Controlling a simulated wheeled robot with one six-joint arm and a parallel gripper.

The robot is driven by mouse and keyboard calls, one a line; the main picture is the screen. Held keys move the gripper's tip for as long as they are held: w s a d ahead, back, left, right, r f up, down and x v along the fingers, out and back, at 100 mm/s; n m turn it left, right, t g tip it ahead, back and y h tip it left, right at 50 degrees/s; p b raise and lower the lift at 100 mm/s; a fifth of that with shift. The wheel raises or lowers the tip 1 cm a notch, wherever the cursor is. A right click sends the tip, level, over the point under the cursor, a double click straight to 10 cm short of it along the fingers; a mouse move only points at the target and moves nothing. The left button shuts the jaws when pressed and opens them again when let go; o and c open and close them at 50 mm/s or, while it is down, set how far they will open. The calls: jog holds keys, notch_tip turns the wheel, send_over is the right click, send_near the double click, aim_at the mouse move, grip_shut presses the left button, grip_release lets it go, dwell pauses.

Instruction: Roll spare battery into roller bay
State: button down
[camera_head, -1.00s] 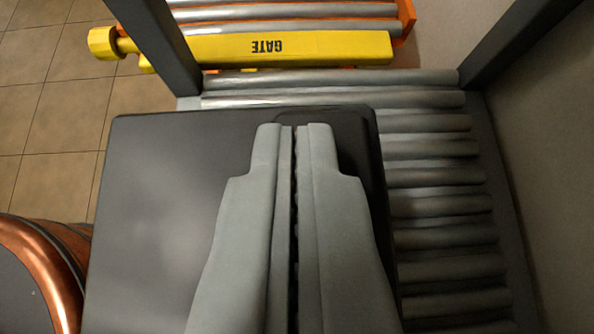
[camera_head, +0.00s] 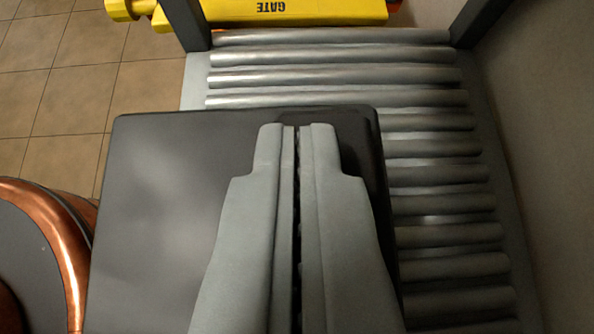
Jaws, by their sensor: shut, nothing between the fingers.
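A dark grey flat-topped box, which looks like the battery (camera_head: 165,190), fills the lower middle of the view. It covers the left and middle part of a roller bed (camera_head: 440,175). My gripper (camera_head: 296,130) is shut and empty, its fingertips over the box near its far edge. Whether the fingers touch the box cannot be told. A dark patch lies on the box beside the fingertips. The yellow bar marked GATE (camera_head: 290,12) crosses the top of the view, beyond several bare rollers.
Dark posts (camera_head: 187,22) stand at both far corners of the roller bed. A plain wall (camera_head: 550,150) runs along the right. Tiled floor (camera_head: 75,80) lies to the left. Bare rollers show beyond and right of the box.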

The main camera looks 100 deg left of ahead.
jog(key=shift+s+d+f, duration=0.1)
jog(key=shift+s+f, duration=0.05)
jog(key=shift+f, duration=0.35)
jog(key=shift+r, duration=0.7)
jog(key=shift+w, duration=0.25)
jog(key=shift+s+d, duration=0.1)
jog(key=shift+d, duration=0.15)
jog(key=d, duration=0.3)
jog(key=w+d, duration=0.1)
jog(key=d, duration=0.3)
jog(key=w+d, duration=0.1)
jog(key=d, duration=0.3)
jog(key=shift+w+r, duration=0.15)
jog(key=shift+r, duration=0.05)
